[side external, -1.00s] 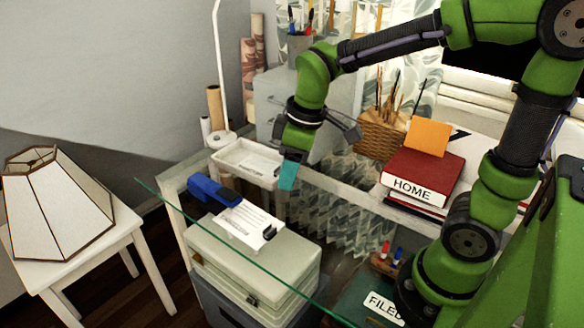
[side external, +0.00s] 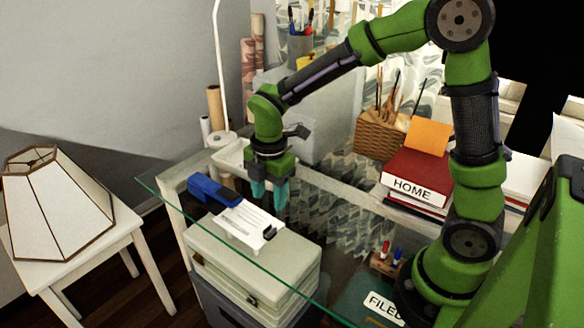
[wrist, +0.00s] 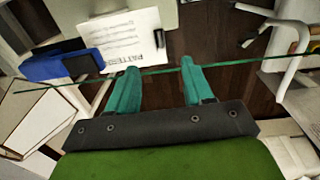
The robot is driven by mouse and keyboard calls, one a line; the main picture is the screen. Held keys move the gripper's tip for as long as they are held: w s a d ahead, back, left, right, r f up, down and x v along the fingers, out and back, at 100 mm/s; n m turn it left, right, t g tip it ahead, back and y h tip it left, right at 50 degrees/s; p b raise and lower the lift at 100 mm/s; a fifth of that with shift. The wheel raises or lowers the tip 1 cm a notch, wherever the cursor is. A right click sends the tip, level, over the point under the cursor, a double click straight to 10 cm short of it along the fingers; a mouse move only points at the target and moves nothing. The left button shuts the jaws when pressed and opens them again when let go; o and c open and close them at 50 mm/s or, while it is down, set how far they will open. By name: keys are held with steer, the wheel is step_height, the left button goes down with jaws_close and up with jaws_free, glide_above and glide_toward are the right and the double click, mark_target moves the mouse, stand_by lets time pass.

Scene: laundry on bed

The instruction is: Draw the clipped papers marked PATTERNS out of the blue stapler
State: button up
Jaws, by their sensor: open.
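The clipped papers (side external: 246,222) lie flat on the glass top in the side view, with a black clip (side external: 269,232) at their right end. Their far end sits at the mouth of the blue stapler (side external: 212,191). In the wrist view the papers (wrist: 122,38) show printed lines and the word PATTERNS, partly cut off, and the blue stapler (wrist: 62,65) is at their left. My gripper (side external: 270,193) is open and empty, fingers pointing down, above and behind the papers. Its two teal fingers (wrist: 158,66) also show in the wrist view, apart from the papers.
A white tray (side external: 232,156) stands behind my gripper. Markers (side external: 390,252) stand near the front. A lampshade (side external: 56,203) is on a side table at the left.

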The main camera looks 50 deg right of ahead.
mark_target(270, 226)
steer(key=f, duration=1)
steer(key=shift+w+f, duration=0.15)
steer(key=shift+w, duration=0.1)
steer(key=shift+c, duration=0.5)
jaws_close()
